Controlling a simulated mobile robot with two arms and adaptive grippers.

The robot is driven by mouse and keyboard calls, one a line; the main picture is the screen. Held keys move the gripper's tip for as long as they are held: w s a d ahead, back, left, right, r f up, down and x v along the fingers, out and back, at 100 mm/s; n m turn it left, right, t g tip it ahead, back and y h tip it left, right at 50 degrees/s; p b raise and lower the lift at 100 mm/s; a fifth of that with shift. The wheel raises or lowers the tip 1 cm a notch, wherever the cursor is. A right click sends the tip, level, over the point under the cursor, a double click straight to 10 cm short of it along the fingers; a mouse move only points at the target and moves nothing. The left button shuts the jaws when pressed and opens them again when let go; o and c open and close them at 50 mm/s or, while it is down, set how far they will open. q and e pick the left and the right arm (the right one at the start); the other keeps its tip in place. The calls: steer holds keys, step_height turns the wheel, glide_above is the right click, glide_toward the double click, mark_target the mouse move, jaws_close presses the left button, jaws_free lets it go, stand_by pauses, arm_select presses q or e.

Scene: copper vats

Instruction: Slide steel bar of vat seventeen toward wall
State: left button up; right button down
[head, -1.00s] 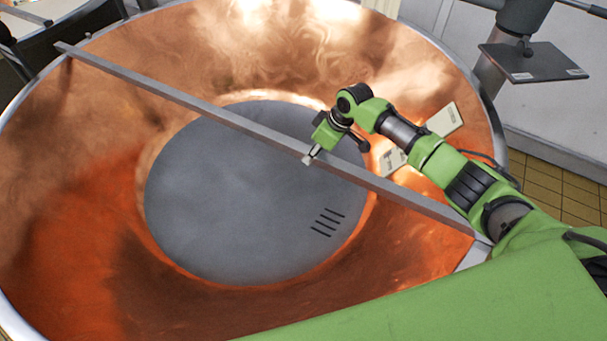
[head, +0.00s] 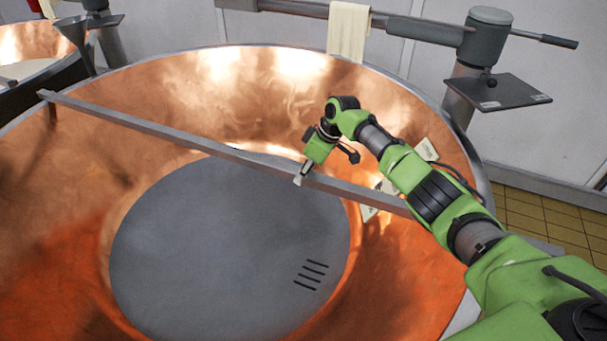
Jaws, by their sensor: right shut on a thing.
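The steel bar (head: 165,131) is a long, thin grey bar lying across the copper vat (head: 80,180). Its left end rests at the vat's left rim; its right end is hidden behind my right arm. The bar crosses over the far edge of the grey disc (head: 225,250) at the vat's bottom. My right gripper (head: 301,178) is shut on the bar, right of its middle. My left gripper is not in view.
Behind the vat stand a pale wall (head: 420,70) and a grey column with a flat plate (head: 497,92). A cream cloth (head: 348,32) hangs from a horizontal rail. Another copper vat (head: 40,42) stands at the upper left. Yellow tiled floor (head: 545,218) shows at right.

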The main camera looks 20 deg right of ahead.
steer(key=c, duration=1.8)
jaws_free()
steer(key=shift+w+d+r, duration=0.15)
steer(key=shift+w+d, duration=0.05)
steer(key=shift+d, duration=0.1)
steer(key=shift+o, duration=0.6)
steer(key=shift+f, duration=0.2)
steer(key=v, duration=1.2)
steer(key=shift+s, duration=0.1)
